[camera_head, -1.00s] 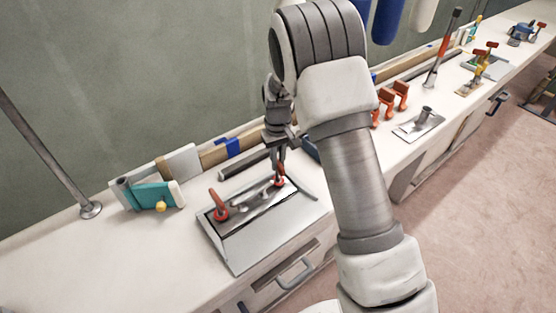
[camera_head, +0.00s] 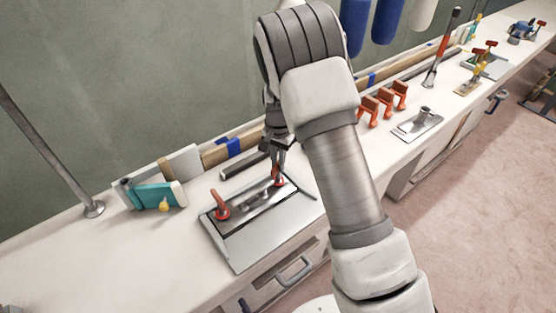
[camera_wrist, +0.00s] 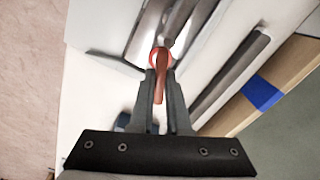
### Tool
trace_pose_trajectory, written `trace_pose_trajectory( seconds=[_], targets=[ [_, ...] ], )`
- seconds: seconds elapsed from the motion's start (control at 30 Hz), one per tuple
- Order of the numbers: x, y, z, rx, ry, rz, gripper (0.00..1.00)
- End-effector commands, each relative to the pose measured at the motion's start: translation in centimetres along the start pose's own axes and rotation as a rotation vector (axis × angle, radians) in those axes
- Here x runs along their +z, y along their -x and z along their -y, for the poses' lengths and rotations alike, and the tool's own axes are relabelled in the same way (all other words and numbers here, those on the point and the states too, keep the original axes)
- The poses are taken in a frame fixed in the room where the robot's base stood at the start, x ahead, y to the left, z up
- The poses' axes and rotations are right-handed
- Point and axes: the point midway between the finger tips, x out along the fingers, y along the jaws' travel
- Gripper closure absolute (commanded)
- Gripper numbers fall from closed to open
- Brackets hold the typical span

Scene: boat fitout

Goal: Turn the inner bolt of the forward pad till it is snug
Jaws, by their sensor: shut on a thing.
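A pale metal pad (camera_head: 258,234) lies on the bench with a grey cleat (camera_head: 250,203) on its dark top area. One bolt with a red handle (camera_head: 219,204) stands at the pad's left end, clear of my gripper. Another red-handled bolt (camera_head: 278,181) is at the right end, under my gripper (camera_head: 278,168). In the wrist view my gripper (camera_wrist: 161,85) is shut on this bolt's red handle (camera_wrist: 160,88), with a red ring just beyond the fingertips. The bolt's lower end and seat are hidden, so I cannot tell how tight it is.
A teal tool (camera_head: 154,195) and a metal post (camera_head: 93,208) stand left of the pad. A dark bar (camera_head: 244,166) lies close behind it. Orange clamps (camera_head: 383,103) and another plate (camera_head: 418,124) are to the right. The front left bench top is clear.

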Motion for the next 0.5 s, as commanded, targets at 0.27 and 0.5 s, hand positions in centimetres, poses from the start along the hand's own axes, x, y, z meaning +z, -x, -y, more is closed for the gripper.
trace_pose_trajectory(
  seconds=[0.27, 0.5],
  targets=[
    [-0.26, 0.58, 0.21, -0.007, -0.25, -0.007, 1.0],
    [-0.29, 0.59, 0.25, -0.009, -0.424, -0.008, 1.0]
  ],
)
